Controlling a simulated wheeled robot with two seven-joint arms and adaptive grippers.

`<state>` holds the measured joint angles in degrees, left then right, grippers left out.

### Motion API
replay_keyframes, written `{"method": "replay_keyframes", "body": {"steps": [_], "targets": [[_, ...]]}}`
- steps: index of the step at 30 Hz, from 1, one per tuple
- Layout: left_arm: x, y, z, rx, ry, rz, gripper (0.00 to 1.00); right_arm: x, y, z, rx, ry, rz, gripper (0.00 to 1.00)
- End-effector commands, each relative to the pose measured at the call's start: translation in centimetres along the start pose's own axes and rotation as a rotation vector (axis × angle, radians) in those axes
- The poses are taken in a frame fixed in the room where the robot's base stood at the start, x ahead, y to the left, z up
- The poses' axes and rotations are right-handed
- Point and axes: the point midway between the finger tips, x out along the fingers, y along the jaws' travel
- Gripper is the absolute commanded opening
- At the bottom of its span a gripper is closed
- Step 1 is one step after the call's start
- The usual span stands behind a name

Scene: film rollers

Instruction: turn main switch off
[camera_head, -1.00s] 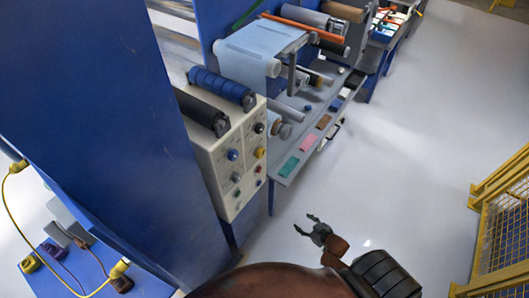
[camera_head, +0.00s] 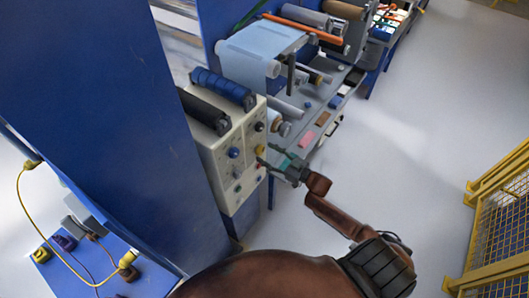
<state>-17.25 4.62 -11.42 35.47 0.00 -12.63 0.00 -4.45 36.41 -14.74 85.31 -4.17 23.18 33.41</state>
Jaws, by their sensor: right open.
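A cream control panel (camera_head: 226,180) stands at the centre-left, with several knobs and buttons on its face. A blue knob (camera_head: 234,153), a yellow knob (camera_head: 261,149) and a black knob (camera_head: 259,127) show on it. I cannot tell which one is the main switch. My right gripper (camera_head: 270,158) is open and empty, its fingers pointing left at the panel's right-hand side, close to the lower right controls. Whether it touches the panel I cannot tell. The fingers partly cover the controls below the yellow knob. My left gripper is not in view.
A blue roller (camera_head: 222,85) and a black roller (camera_head: 204,108) lie on top of the panel. A big blue wall (camera_head: 110,110) stands at left. A grey shelf (camera_head: 318,128) with coloured blocks runs behind. A yellow fence (camera_head: 503,225) is at right; the floor between is clear.

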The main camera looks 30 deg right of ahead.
Motion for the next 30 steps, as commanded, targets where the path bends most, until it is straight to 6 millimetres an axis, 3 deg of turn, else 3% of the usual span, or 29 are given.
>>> {"method": "replay_keyframes", "body": {"steps": [6, 14, 30], "targets": [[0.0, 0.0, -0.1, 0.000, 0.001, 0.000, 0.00, 1.6, 0.0, 0.1, 0.000, -0.001, 0.000, 0.54], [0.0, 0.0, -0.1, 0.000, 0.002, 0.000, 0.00, 1.8, 0.0, 0.1, 0.000, -0.002, 0.000, 0.54], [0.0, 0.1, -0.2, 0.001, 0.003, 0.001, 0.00, 1.7, 0.0, 0.1, 0.000, -0.002, 0.001, 0.18]]}}
